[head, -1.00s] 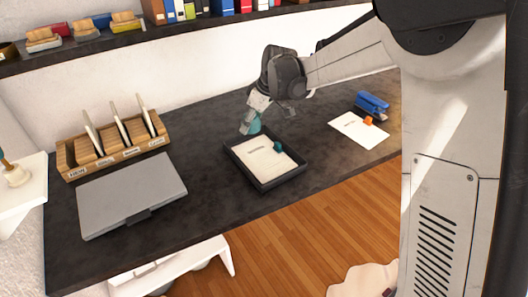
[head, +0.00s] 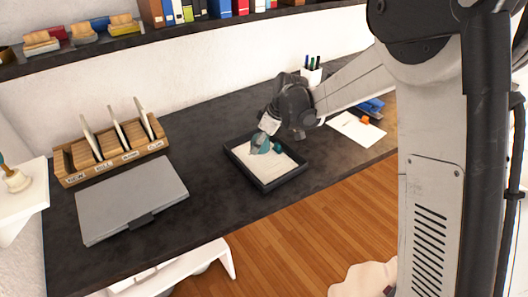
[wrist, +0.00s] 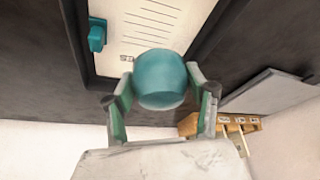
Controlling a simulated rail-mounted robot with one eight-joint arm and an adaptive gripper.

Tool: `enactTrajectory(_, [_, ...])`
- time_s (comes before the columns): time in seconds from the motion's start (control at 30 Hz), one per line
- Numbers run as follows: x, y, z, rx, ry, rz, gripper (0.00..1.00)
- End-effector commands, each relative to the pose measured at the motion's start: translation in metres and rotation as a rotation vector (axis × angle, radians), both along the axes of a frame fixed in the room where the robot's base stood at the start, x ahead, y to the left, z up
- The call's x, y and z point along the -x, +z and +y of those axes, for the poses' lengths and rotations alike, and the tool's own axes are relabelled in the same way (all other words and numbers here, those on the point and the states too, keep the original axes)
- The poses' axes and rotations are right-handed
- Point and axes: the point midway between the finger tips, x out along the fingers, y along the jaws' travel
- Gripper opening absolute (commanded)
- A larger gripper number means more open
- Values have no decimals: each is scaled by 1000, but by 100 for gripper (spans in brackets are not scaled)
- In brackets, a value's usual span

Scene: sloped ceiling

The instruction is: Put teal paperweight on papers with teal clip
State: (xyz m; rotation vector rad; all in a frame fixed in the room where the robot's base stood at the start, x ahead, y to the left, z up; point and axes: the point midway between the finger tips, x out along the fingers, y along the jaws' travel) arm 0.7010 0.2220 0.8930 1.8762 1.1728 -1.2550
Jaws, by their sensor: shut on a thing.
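My gripper (head: 264,136) is shut on the teal paperweight (wrist: 160,78), a rounded teal piece between the two fingers in the wrist view. The paperweight also shows in the head view (head: 260,146), over the papers (head: 262,166) in the black tray (head: 262,188). The teal clip (head: 277,148) is on the papers' right side in the head view, and at the upper left in the wrist view (wrist: 97,36). Whether the paperweight touches the papers cannot be told.
A grey closed laptop (head: 130,198) and a wooden sorter (head: 110,150) stand to the left. Another paper with an orange clip (head: 365,120) and a blue stapler (head: 372,108) lie to the right. The dark desk (head: 205,120) is clear behind the tray.

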Motion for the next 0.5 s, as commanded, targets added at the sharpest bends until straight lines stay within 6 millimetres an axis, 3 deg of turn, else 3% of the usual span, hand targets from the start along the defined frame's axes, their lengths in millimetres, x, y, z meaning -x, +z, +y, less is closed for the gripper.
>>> enactTrajectory(0.17, [-15, -11, -10, -1, 0, 0, 10])
enactTrajectory(0.37, [-17, -20, -11, -1, 1, -1, 10])
enactTrajectory(0.5, [-17, -40, -11, -1, 1, -1, 10])
